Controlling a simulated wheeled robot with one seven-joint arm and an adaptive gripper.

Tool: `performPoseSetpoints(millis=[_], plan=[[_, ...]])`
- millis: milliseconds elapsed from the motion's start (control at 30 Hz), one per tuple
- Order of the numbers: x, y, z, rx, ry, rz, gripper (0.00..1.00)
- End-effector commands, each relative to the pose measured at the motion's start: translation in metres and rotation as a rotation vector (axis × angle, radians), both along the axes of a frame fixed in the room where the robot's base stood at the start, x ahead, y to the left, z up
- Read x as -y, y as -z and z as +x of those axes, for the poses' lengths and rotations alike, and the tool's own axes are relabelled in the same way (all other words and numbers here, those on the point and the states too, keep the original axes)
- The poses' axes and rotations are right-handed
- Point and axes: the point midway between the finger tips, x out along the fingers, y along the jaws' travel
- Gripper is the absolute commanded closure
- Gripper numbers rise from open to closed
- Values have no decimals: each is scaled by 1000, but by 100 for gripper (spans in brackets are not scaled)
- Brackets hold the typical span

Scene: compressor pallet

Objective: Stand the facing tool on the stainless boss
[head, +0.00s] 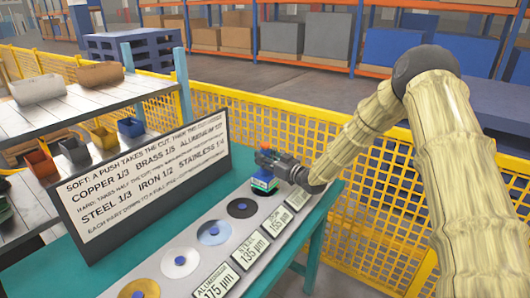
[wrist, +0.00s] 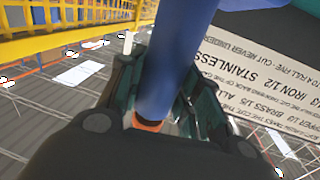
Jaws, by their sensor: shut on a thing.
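My gripper (head: 268,160) is shut on the facing tool (head: 264,183) at the far end of the grey strip. The tool is upright, with a red-orange top, a blue lower body and a green band near the base. In the wrist view its blue shaft (wrist: 172,70) runs between the two dark fingers, with an orange part below. The stainless boss is not visible; the tool and gripper cover the strip's far end, where it may lie. I cannot tell whether the tool's base touches anything.
The strip holds a dark disc (head: 242,208), a bluish disc (head: 213,232), a pale disc (head: 180,262) and a brass-coloured disc (head: 138,290). Label cards (head: 250,249) stand along its right side. A text board (head: 145,190) rises at left. A yellow mesh fence (head: 370,215) stands behind.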

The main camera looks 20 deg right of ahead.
Motion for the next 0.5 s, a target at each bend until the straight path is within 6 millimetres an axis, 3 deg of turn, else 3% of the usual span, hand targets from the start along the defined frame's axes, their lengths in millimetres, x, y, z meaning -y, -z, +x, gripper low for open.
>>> performPoseSetpoints(millis=[500], plan=[[0, 13, 1, 5, 0, 2, 100]])
